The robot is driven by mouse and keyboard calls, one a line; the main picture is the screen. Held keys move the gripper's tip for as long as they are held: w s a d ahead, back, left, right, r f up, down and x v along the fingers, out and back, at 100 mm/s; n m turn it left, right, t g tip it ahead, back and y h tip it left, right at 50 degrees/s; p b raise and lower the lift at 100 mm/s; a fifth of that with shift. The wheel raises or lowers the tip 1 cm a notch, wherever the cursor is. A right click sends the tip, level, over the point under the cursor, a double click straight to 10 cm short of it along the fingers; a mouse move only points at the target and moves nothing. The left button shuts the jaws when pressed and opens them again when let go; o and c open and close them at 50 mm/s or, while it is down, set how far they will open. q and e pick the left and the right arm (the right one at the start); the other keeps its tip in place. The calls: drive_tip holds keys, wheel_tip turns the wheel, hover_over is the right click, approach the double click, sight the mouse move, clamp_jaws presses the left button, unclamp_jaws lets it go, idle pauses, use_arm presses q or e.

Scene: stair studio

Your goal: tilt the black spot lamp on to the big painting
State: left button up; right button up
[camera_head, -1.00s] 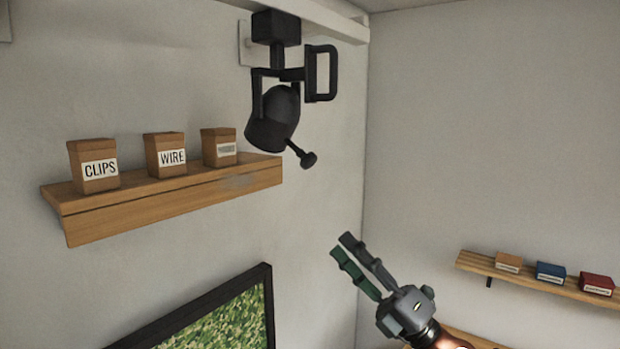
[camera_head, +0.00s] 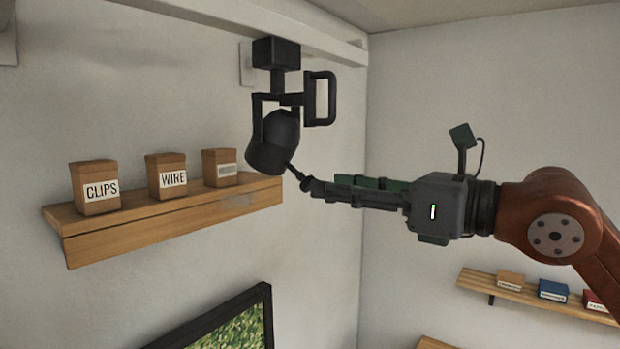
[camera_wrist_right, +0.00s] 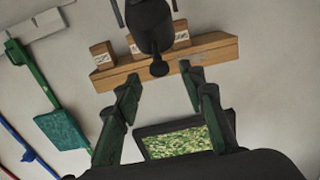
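The black spot lamp (camera_head: 274,142) hangs from the white rail, its head tilted down to the left. A thin rod with a round knob (camera_wrist_right: 158,69) sticks out of it, down to the right in the head view. My right gripper (camera_head: 312,188) points left with its fingertips at the knob. In the right wrist view its green fingers stand apart, the knob showing between the tips; whether they touch it I cannot tell. The big painting (camera_head: 237,329), green in a black frame, is below the lamp, partly cut off; it shows in the wrist view (camera_wrist_right: 176,143). My left gripper is out of view.
A wooden shelf (camera_head: 172,219) with several brown boxes, including CLIPS (camera_head: 96,187) and WIRE (camera_head: 166,177), is on the wall left of the lamp. A black loop handle (camera_head: 319,97) sits beside the lamp's bracket. Another shelf (camera_head: 530,296) with small boxes is at the lower right.

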sight(309, 182)
drive_tip(key=shift+p+x, duration=1.05)
drive_tip(key=shift+x, duration=1.9)
drive_tip(key=shift+s, duration=0.1)
drive_tip(key=shift+c, duration=0.3)
clamp_jaws()
